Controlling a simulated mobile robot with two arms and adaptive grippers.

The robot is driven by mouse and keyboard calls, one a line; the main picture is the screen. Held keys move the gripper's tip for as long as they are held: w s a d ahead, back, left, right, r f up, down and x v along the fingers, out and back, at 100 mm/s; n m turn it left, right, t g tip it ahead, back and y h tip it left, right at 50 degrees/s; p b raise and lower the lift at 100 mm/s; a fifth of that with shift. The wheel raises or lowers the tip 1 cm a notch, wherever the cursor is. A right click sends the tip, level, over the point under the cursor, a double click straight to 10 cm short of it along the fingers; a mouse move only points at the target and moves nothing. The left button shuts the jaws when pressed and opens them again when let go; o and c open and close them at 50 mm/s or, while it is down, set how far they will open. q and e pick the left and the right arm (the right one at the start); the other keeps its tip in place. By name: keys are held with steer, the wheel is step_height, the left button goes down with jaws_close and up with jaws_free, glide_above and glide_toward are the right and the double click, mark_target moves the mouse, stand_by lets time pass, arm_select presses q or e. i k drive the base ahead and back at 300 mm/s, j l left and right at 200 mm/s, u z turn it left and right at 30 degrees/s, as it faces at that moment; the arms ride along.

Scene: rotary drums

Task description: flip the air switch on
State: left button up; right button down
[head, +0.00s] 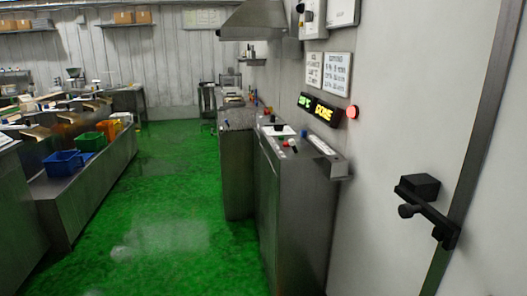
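I cannot tell for certain which part is the air switch. A pale box (313,20) with small dark fittings hangs on the right wall, cut off by the top edge; another pale box (343,10) hangs beside it. A steel control cabinet (300,210) stands below, with a small red knob (283,143) and other small controls on its top. The switch positions are too small to read. Neither of my grippers shows in the head view.
A lit display (320,110) reading "DONE" and a red round lamp (352,112) are on the right wall. A door with a black handle (428,210) is close at right. Steel benches with blue bins (63,163) line the left. The green floor (170,220) between is clear.

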mark_target(291, 143)
steer(key=i+l, duration=0.1)
steer(key=i, duration=0.65)
steer(key=i+u, duration=0.15)
steer(key=i, duration=0.6)
